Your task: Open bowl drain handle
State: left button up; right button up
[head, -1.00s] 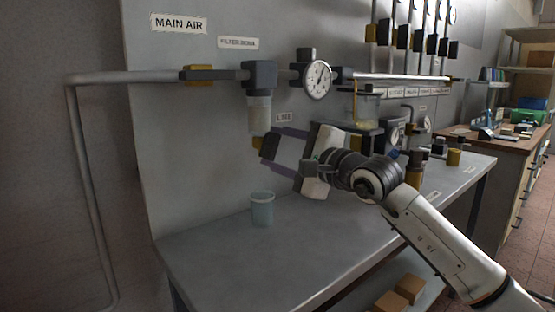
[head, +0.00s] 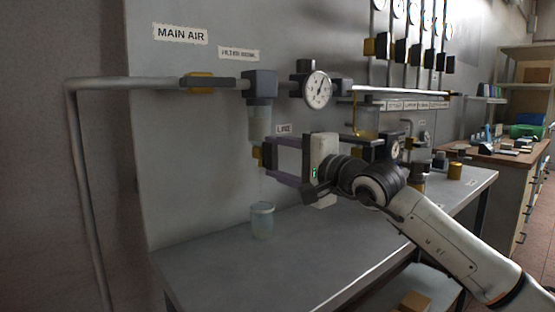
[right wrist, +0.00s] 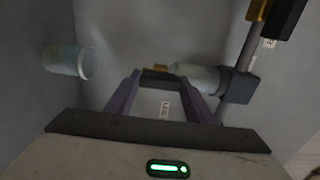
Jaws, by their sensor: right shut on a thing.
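The pale, translucent filter bowl (head: 259,124) hangs under a dark filter head on the main air pipe. The small yellow drain handle (head: 257,156) is at the bowl's lower end, partly hidden by my fingers. My right gripper (head: 268,158) reaches in from the right, its purple-grey fingers on either side of the handle and shut on it. In the right wrist view the handle (right wrist: 155,70) lies between the fingertips (right wrist: 156,76), with the bowl (right wrist: 196,76) just to the right. My left gripper is not in view.
A bluish translucent cup (head: 262,221) stands on the grey bench (head: 300,262) below the bowl. A round gauge (head: 317,90) and a yellow valve handle (head: 198,82) sit on the pipe. More regulators line the wall at right. The bench's front is clear.

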jog(key=shift+f, duration=0.1)
jog(key=o, duration=1.1)
jog(key=shift+c, duration=0.2)
jog(key=shift+s+d, duration=0.1)
jog(key=v, duration=1)
jog(key=shift+b, duration=0.45)
